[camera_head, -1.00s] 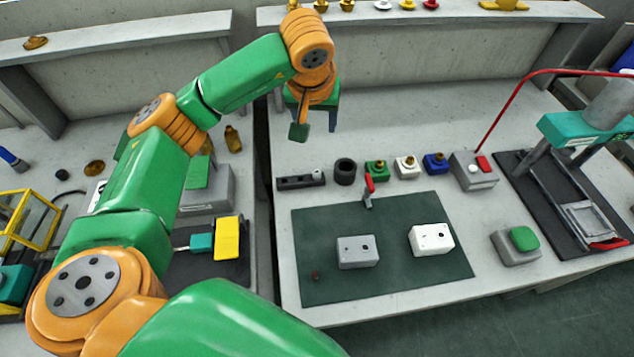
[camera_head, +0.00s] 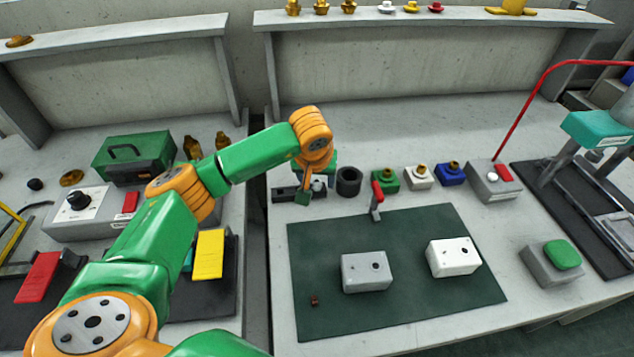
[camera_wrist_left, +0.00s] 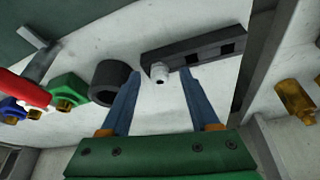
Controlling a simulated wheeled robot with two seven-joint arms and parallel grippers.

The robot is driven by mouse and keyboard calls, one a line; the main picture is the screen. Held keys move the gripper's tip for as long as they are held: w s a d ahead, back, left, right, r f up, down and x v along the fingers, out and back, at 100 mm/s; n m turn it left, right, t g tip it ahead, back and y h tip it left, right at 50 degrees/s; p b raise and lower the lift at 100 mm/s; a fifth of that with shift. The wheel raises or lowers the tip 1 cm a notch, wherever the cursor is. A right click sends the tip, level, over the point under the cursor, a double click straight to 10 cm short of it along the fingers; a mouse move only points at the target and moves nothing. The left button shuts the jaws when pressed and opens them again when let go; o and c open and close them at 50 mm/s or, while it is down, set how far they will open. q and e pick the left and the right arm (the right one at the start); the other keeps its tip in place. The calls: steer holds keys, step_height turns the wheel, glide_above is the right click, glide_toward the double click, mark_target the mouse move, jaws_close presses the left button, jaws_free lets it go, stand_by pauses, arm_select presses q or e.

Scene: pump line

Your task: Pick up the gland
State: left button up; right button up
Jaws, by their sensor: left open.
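The gland (camera_wrist_left: 160,72) is a small pale grey fitting at one end of the dark rack (camera_wrist_left: 205,48), which has square openings, in the left wrist view. My left gripper (camera_wrist_left: 163,78) is open, its two blue fingers pointing toward the rack with the gland between the tips in the picture. I cannot tell how much distance is left. In the head view, my left gripper (camera_head: 308,192) is over the right end of the rack (camera_head: 283,195) and hides the gland there. My right gripper is not in view.
A black ring (camera_head: 349,181) stands just right of the rack, then green (camera_head: 386,180), white (camera_head: 420,178) and blue (camera_head: 451,174) blocks with brass tops. A red-handled clamp (camera_head: 377,195) stands at the edge of the green mat (camera_head: 400,305). Bench behind is clear.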

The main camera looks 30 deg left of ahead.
arm_select(q)
jaws_close()
